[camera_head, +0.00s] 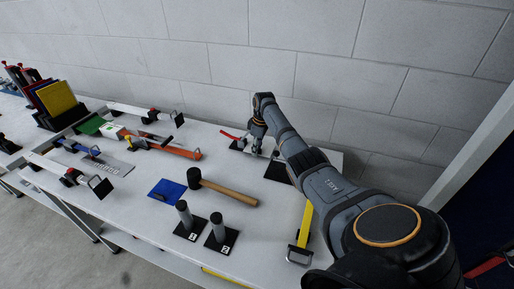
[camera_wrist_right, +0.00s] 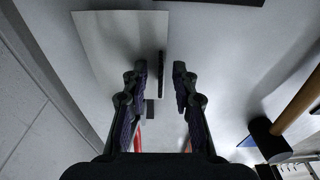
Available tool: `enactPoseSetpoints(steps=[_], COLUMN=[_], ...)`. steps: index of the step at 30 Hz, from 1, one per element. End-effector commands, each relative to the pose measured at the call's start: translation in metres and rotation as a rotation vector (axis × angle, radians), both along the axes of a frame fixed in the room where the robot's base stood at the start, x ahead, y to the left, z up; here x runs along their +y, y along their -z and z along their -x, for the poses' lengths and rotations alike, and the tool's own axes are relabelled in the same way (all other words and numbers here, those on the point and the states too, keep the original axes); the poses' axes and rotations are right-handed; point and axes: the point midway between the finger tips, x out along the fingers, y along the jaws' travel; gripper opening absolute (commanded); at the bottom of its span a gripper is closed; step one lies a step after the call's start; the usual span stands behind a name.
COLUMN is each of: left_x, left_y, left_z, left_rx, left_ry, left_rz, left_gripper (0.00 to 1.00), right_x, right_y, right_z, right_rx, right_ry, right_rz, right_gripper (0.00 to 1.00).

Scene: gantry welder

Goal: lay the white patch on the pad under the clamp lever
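My right gripper (camera_head: 257,143) points down over the back of the white table. In the right wrist view my right gripper (camera_wrist_right: 162,78) has its two fingers apart, with a visible gap. A pale flat sheet (camera_wrist_right: 118,38), which may be the white patch, lies beyond and left of the fingers. A narrow dark bar (camera_wrist_right: 162,72) shows between the fingertips, and I cannot tell what it belongs to. A red clamp lever (camera_head: 232,136) sticks out just left of the gripper. Red parts (camera_wrist_right: 137,141) also show behind the fingers in the wrist view. The pad under the lever is not clearly visible. My left gripper is out of view.
A mallet (camera_head: 222,187) lies mid-table beside a blue square (camera_head: 167,190). Two grey posts (camera_head: 217,228) on black bases stand in front. A black square (camera_head: 278,172) lies by my right forearm. A yellow-handled tool (camera_head: 304,225) lies at right. The wall is close behind.

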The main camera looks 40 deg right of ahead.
Motion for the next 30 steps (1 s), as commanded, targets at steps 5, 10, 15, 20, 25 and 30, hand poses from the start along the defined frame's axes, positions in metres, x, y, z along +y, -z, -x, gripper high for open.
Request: enactPoseSetpoints(steps=[5,10,15,20,25,30], left_x=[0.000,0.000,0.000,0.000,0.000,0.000], left_y=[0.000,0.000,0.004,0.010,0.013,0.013], left_z=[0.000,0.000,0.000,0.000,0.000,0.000], left_rx=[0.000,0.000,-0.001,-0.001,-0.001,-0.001], left_ry=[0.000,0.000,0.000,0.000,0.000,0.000], left_rz=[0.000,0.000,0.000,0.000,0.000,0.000], left_gripper=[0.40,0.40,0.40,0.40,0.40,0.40], right_x=[0.000,-0.001,-0.004,-0.005,-0.006,-0.007], right_y=[0.000,-0.011,-0.048,-0.087,-0.114,-0.123], right_z=[0.000,0.000,0.004,0.008,0.011,0.012], right_rx=[0.000,-0.003,-0.005,-0.005,-0.002,-0.001], right_ry=[0.000,0.000,0.001,0.000,0.000,0.000], right_rz=[0.000,0.002,0.003,0.002,0.000,0.000], right_gripper=[0.28,0.28,0.28,0.28,0.28,0.28])
